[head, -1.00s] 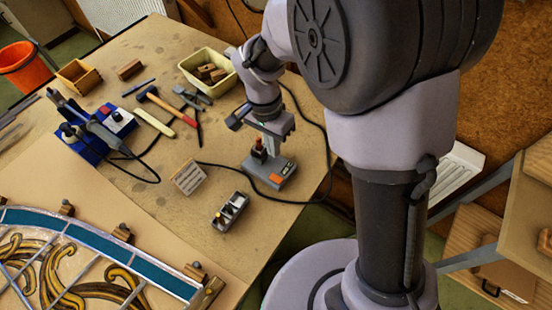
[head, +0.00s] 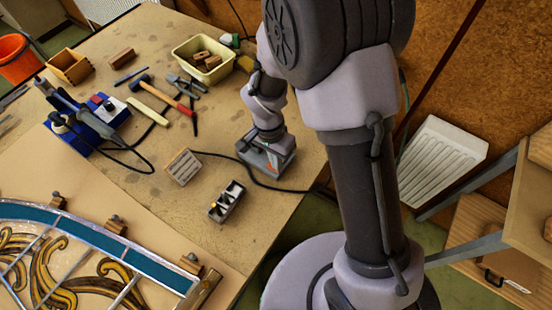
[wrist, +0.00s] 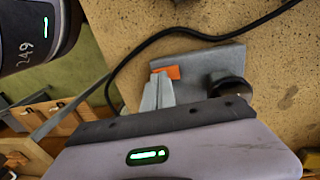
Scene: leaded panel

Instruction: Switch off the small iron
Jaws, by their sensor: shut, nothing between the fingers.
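A grey box (head: 279,165) with a black cord sits near the table's right edge. In the wrist view the box (wrist: 222,62) shows an orange switch-like patch (wrist: 168,72) and a round black knob (wrist: 228,88). My gripper (wrist: 158,90) is shut and empty, its fingertips over the box at the orange patch's lower edge. I cannot tell whether they touch it. In the head view my wrist hides the fingertips and much of the box. A soldering iron (head: 64,98) rests at a blue station (head: 85,132) on the left. I cannot tell which is the small iron.
A slatted block (head: 183,167) and a small metal tray (head: 227,201) lie left of the box. The black cord (head: 230,158) runs along the table beside it. Hammer (head: 160,97), pliers and a yellow tub (head: 203,78) stand behind. The leaded panel (head: 90,250) fills the front left.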

